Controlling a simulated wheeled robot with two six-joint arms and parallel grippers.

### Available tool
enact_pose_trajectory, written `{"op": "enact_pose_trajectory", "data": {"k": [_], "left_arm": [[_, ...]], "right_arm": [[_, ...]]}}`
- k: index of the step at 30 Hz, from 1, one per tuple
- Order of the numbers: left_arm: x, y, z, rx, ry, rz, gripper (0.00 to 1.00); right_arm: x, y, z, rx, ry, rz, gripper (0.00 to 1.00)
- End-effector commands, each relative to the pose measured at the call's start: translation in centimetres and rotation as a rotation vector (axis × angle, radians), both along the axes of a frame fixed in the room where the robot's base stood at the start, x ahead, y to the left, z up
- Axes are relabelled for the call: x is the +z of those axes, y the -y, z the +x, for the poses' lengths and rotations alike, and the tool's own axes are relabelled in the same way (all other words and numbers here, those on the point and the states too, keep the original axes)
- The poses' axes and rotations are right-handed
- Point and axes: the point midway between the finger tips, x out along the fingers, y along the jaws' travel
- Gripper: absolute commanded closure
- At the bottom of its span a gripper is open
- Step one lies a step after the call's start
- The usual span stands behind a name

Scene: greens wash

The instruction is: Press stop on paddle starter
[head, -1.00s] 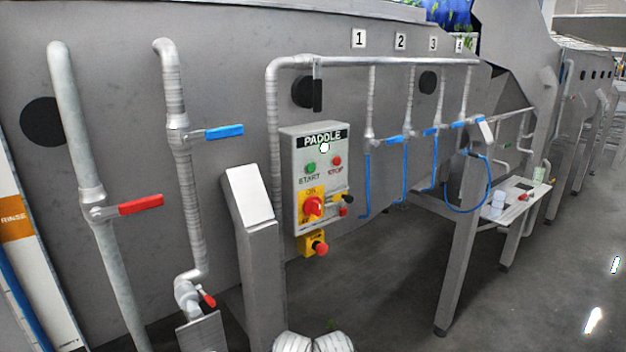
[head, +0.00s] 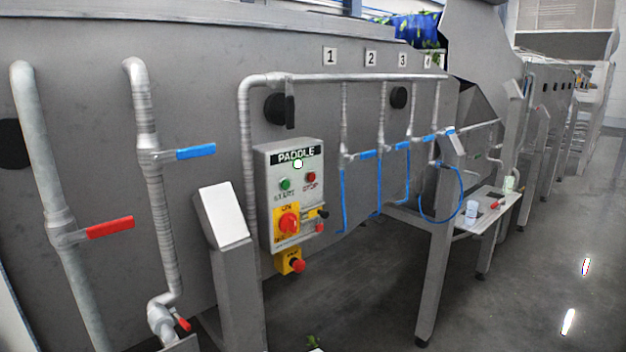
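The paddle starter (head: 264,200) is a grey box labelled PADDLE, mounted in front of the machine's side, in the middle of the head view. Its red stop button (head: 311,177) is at the upper right, above the word STOP. The green start button (head: 285,184) is to its left. A white lamp (head: 298,164) shows under the label. A red rotary switch on a yellow plate (head: 288,224) sits below. A red mushroom button on a yellow box (head: 298,265) hangs underneath. Neither of my grippers is in view.
A grey post with a blank sloped panel (head: 223,215) stands just left of the starter. Pipes with a red-handled valve (head: 110,227) and a blue-handled valve (head: 195,153) are further left. A small side table (head: 490,210) stands right. Grey floor (head: 380,290) lies open in front.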

Motion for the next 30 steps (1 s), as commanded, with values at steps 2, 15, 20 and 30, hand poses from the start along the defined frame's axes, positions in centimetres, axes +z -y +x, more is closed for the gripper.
{"op": "enact_pose_trajectory", "data": {"k": [2, 15, 20, 30], "left_arm": [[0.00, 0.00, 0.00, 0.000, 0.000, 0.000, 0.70], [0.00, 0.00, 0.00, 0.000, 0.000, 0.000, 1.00], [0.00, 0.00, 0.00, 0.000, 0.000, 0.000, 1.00], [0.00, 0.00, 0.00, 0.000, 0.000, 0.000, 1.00]], "right_arm": [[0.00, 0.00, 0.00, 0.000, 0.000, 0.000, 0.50], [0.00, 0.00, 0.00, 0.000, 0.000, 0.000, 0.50], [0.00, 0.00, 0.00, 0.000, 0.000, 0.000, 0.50], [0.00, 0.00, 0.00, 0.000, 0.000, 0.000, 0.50]]}}
